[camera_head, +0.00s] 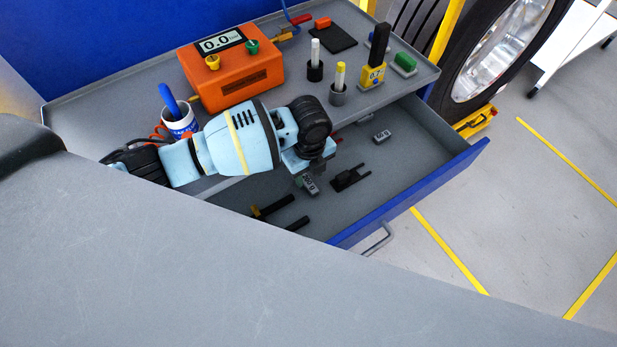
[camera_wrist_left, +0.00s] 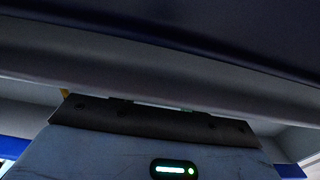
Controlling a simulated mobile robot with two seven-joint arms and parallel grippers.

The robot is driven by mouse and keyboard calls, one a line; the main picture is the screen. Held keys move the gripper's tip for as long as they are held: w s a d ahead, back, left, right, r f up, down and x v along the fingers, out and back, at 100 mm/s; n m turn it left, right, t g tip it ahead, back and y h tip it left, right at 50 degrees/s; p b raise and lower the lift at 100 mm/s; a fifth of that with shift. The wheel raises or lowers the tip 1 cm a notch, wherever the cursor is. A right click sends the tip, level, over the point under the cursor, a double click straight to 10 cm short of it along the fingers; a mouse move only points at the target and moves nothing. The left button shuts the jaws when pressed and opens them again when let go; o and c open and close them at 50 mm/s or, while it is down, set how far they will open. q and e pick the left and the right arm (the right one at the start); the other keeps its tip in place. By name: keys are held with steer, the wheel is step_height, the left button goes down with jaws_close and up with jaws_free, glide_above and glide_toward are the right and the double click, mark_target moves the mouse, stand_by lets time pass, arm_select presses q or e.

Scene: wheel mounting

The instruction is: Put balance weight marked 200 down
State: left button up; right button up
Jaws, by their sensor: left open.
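A small grey balance weight (camera_head: 310,184) with a dark, unclear marking and a green part beside it is just below my left gripper in the open drawer (camera_head: 411,165). I cannot tell if it touches the fingers or which number it bears. A second grey weight (camera_head: 382,136) lies farther back on the drawer floor; its number is also too small to read. My left gripper (camera_head: 316,168) points down over the drawer and is open; its fingertips are mostly hidden by the wrist. The left wrist view is dark and shows no weight. My right gripper is not in view.
A flat black part (camera_head: 350,178) and dark-handled tools (camera_head: 274,206) lie in the drawer. The worktop above holds an orange gauge box (camera_head: 232,72), a mug (camera_head: 180,122) and several upright tools. A tyre (camera_head: 497,50) stands at right. The drawer's right part is clear.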

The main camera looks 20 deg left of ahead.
mark_target(309, 183)
arm_select(q)
step_height(309, 183, up, 9)
steer(key=shift+p, duration=0.45)
steer(key=shift+f, duration=0.15)
